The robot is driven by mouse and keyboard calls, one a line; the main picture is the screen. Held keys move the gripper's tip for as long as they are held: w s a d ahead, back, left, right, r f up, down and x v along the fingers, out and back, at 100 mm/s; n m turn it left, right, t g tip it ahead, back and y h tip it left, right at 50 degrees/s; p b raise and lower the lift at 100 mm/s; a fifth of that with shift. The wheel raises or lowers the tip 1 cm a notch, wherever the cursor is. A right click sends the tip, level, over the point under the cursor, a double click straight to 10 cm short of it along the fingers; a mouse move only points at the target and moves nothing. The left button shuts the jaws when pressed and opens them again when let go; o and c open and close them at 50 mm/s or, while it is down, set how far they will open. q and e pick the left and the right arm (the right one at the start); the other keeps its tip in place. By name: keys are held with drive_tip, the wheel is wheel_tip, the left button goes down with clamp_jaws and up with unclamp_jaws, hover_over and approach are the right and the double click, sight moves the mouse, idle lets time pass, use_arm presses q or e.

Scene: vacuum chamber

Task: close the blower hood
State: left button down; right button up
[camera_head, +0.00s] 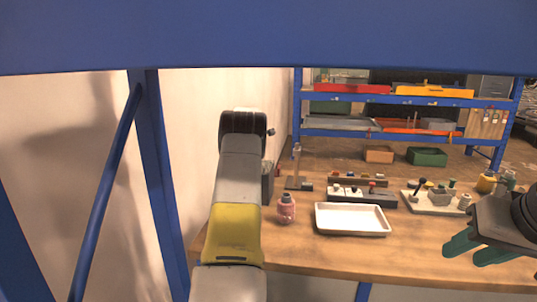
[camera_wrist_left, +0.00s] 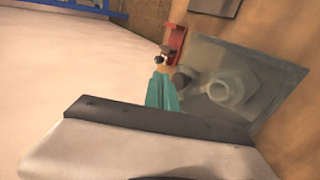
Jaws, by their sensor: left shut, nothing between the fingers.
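No part that I can surely name as the blower hood shows in the head view. In the left wrist view, a grey, glassy square panel or box (camera_wrist_left: 262,82) with a round ring-shaped fitting (camera_wrist_left: 228,88) lies just right of my left gripper; I cannot tell whether this is the hood. My left gripper (camera_wrist_left: 160,90) has its teal fingers together and empty, close to a small red part (camera_wrist_left: 174,42). In the head view its fingers are hidden behind my left arm. My right gripper (camera_head: 476,250) is over the table's right side, its teal fingers apart and empty.
The wooden table (camera_head: 320,255) holds a white tray (camera_head: 353,219), a pink bottle (camera_head: 286,209), a dark block with knobs (camera_head: 362,194) and a pale board with fittings (camera_head: 436,202). A blue shelf (camera_head: 400,99) stands behind. A blue post (camera_head: 162,180) rises at left.

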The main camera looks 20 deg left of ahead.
use_arm(q)
drive_tip(key=shift+w+f, duration=0.35)
drive_tip(key=shift+f, duration=0.3)
drive_tip(key=v, duration=0.6)
drive_tip(key=shift+s+r, duration=0.2)
drive_tip(key=shift+r, duration=0.05)
drive_tip(key=shift+s+d+r, duration=0.15)
drive_tip(key=shift+s+r, duration=0.1)
drive_tip(key=shift+s, duration=0.2)
